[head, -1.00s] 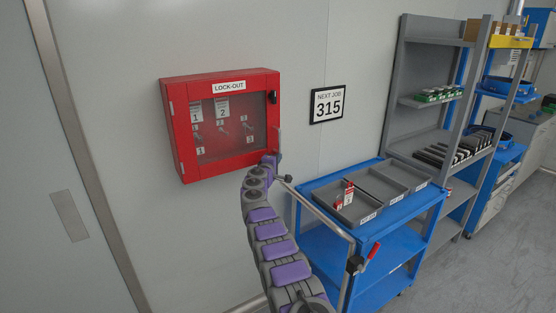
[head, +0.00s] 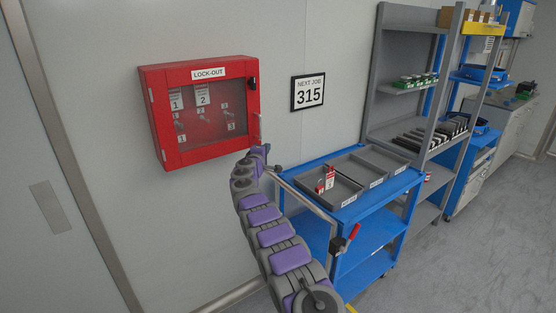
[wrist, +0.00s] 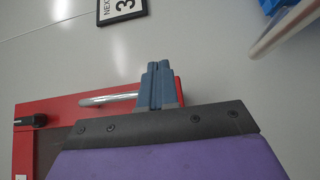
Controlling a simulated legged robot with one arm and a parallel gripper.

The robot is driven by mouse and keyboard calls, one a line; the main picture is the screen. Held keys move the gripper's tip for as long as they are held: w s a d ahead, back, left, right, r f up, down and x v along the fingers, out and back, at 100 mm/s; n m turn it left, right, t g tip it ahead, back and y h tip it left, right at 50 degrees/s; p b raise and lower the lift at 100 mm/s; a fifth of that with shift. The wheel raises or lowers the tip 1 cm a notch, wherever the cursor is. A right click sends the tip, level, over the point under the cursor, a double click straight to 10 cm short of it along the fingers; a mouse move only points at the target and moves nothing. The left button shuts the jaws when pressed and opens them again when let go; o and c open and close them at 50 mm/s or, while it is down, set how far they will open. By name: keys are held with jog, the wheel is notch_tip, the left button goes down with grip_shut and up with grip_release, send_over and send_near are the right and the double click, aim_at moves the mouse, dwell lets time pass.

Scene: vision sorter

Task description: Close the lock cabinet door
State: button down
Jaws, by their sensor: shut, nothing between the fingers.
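The red lock cabinet (head: 175,152) hangs on the wall, with a "LOCK-OUT" label on top of its clear-fronted door (head: 210,74). The door looks flush with the cabinet body; I cannot tell whether a thin gap is left. Keys and tags show behind the pane. A silver bar handle (head: 259,127) is at the door's right side. My gripper (head: 263,149) is at the cabinet's lower right corner, beside the handle. In the wrist view, my gripper's blue fingers (wrist: 158,66) are together and empty, next to the silver handle (wrist: 108,99); contact is unclear.
A blue cart (head: 345,207) with grey trays and a red tag stands right of my arm, its push handle close to the arm. A "NEXT JOB 315" sign (head: 308,91) hangs on the wall. Grey shelves (head: 390,90) stand further right.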

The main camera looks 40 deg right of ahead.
jog(key=s, duration=0.8)
jog(key=shift+s+a+f, duration=0.15)
jog(key=shift+s+a, duration=0.05)
jog(key=shift+s, duration=0.15)
